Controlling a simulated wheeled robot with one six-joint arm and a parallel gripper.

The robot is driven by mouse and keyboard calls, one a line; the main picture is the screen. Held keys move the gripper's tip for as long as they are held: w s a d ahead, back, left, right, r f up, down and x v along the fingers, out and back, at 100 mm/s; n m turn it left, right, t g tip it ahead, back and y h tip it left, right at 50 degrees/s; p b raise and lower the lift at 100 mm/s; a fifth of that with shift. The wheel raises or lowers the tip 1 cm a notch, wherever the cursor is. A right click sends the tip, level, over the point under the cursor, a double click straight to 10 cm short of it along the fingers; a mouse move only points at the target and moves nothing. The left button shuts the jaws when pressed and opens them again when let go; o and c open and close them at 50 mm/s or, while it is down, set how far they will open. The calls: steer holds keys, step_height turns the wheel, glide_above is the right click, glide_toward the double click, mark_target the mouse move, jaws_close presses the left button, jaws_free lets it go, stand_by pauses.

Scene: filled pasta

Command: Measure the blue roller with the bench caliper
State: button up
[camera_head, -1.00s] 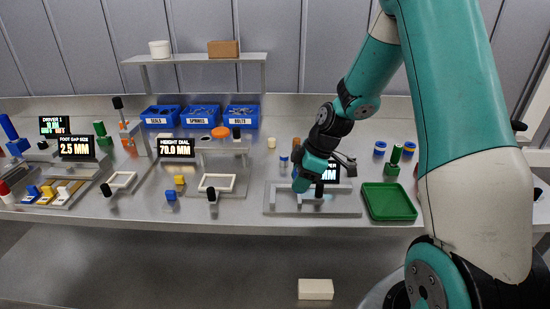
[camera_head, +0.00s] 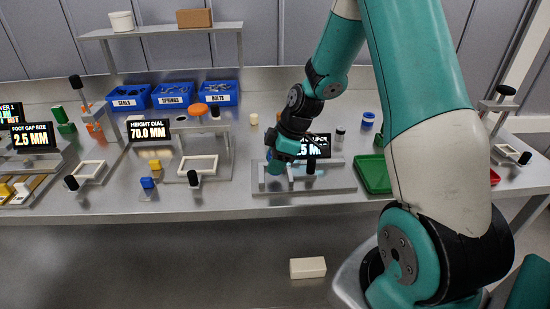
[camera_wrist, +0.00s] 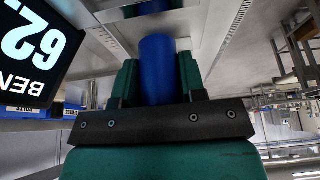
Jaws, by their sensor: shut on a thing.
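The blue roller (camera_wrist: 158,62) stands out between the two green fingers of my gripper (camera_wrist: 156,85) in the wrist view. My gripper is shut on it. In the head view my gripper (camera_head: 279,163) is low over the left part of the bench caliper (camera_head: 335,187), a grey flat base with a black-handled slide. The caliper's black display (camera_head: 316,148) is partly hidden by my arm. In the wrist view the display (camera_wrist: 32,45) shows tilted digits beginning with 62. I cannot tell whether the roller touches the caliper's jaws.
A green tray (camera_head: 372,187) stands right beside the caliper. The height dial's display (camera_head: 150,130) and a white-framed fixture (camera_head: 207,166) are to the left. Blue bins (camera_head: 172,98) stand behind.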

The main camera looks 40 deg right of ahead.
steer(key=shift+f, duration=0.65)
steer(key=shift+f+b, duration=0.6)
steer(key=shift+b, duration=0.1)
steer(key=o, duration=1.1)
steer(key=shift+d+r, duration=0.1)
steer(key=shift+r, duration=0.05)
steer(key=v, duration=1.7)
steer(key=shift+r+b, duration=0.15)
steer(key=shift+b, duration=0.2)
